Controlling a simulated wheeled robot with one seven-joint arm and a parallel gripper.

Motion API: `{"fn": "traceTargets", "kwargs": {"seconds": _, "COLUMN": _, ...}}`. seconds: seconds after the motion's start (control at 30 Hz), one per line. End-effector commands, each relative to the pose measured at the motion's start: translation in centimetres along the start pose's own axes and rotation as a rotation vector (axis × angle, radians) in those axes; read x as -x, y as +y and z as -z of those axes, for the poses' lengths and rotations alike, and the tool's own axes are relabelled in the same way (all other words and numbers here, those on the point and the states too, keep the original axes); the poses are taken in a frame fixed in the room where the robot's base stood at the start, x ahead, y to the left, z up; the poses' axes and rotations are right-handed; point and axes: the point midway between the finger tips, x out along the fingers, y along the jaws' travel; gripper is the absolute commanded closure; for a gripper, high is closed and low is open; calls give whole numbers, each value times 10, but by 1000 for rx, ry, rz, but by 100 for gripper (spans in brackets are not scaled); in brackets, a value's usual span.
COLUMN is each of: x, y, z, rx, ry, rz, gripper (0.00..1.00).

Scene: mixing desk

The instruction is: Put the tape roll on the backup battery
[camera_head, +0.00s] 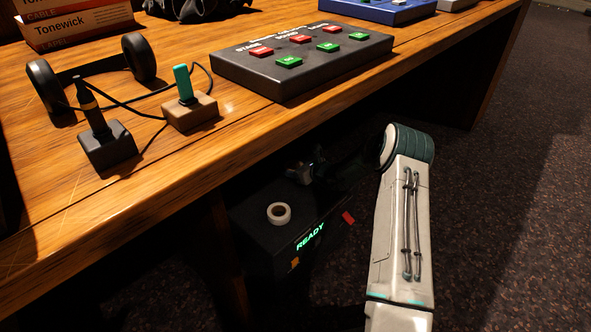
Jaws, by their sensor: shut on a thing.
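The white tape roll (270,217) shows under the desk, its hole facing up, over the top of the backup battery. The backup battery (262,240) is a dark box in the shade below the desk edge, with a green READY display on its front. My arm reaches in from the lower right, and my gripper (297,182) is just behind the roll, low over the box. It is shut on the tape roll; its fingertips are lost in the dark. I cannot tell whether the roll touches the box.
The wooden desk (150,215) overhangs the battery. On it are a dark button panel (240,72), a teal-handled switch block (190,112), a microphone stand (108,150), headphones (45,85) and orange Tonewick boxes (80,25). Carpet is free at right.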

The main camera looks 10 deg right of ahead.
Motion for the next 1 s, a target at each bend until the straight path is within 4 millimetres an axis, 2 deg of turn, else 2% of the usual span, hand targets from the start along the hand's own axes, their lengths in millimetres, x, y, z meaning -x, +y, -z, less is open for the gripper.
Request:
{"fn": "traceTargets", "kwargs": {"seconds": 0.13, "x": -1, "y": 0, "z": 3, "rx": -1, "ry": 0, "rz": 0, "gripper": 60}}
{"fn": "traceTargets", "kwargs": {"seconds": 0.17, "x": -1, "y": 0, "z": 3, "rx": -1, "ry": 0, "rz": 0, "gripper": 32}}
{"fn": "traceTargets", "kwargs": {"seconds": 0.2, "x": -1, "y": 0, "z": 2, "rx": -1, "ry": 0, "rz": 0, "gripper": 21}}
{"fn": "traceTargets", "kwargs": {"seconds": 0.23, "x": -1, "y": 0, "z": 2, "rx": -1, "ry": 0, "rz": 0, "gripper": 15}}
{"fn": "traceTargets", "kwargs": {"seconds": 0.57, "x": 0, "y": 0, "z": 0, "rx": 1, "ry": 0, "rz": 0, "gripper": 15}}
{"fn": "traceTargets", "kwargs": {"seconds": 0.63, "x": 7, "y": -1, "z": -2, "rx": -1, "ry": 1, "rz": 1, "gripper": 15}}
{"fn": "traceTargets", "kwargs": {"seconds": 0.77, "x": 30, "y": -1, "z": -4, "rx": -3, "ry": 1, "rz": 2, "gripper": 15}}
{"fn": "traceTargets", "kwargs": {"seconds": 1.0, "x": 83, "y": -1, "z": -4, "rx": -3, "ry": 2, "rz": 2, "gripper": 15}}
